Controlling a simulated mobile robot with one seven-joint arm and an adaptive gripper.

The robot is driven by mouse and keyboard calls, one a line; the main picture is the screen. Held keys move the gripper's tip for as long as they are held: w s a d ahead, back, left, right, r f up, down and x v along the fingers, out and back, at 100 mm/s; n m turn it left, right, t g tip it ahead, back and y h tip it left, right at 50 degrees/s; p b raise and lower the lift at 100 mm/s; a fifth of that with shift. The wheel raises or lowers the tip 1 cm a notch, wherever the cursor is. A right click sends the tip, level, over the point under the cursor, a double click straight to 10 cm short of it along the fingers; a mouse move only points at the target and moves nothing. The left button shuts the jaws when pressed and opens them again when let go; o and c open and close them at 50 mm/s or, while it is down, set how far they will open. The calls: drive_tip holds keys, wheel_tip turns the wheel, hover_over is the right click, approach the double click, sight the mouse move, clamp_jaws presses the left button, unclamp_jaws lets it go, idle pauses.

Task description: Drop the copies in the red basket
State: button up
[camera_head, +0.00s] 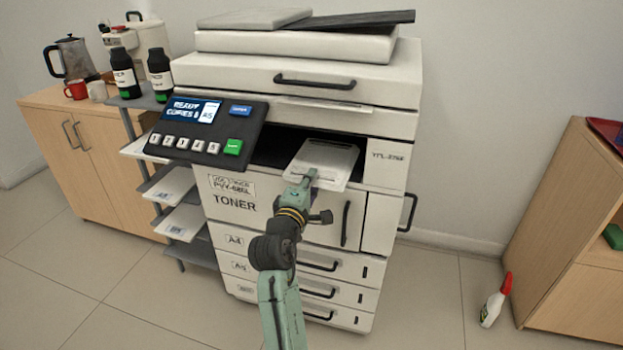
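White sheets with printed lines, which look like the copies (326,158), stick out of the dark output slot on the front of the copier (300,75). My gripper (312,176) is at the near edge of these sheets, reaching up from below. Its fingers are small and partly hidden by the wrist, so I cannot tell whether they are open or closed on the paper. A red tray-like object (606,132), possibly the red basket, shows only in part on the wooden cabinet at the right edge.
The control panel (207,130) juts out left of the slot. A side rack (178,185) holds paper stacks. Toner bottles (160,72), mugs and a coffee pot stand at left.

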clamp_jaws()
idle(0.8)
wheel_tip(320, 180, up, 3)
drive_tip(key=p, duration=0.2)
drive_tip(key=shift+p, duration=0.4)
drive_tip(key=shift+f, duration=0.2)
drive_tip(key=s+a+r+p, duration=0.2)
drive_tip(key=s, duration=0.4)
drive_tip(key=s+a+r+p, duration=0.2)
drive_tip(key=s+r, duration=0.1)
drive_tip(key=s, duration=0.4)
drive_tip(key=shift+s+a+p, duration=0.15)
drive_tip(key=shift+s+p, duration=0.05)
drive_tip(key=shift+p, duration=0.15)
drive_tip(key=shift+f, duration=0.1)
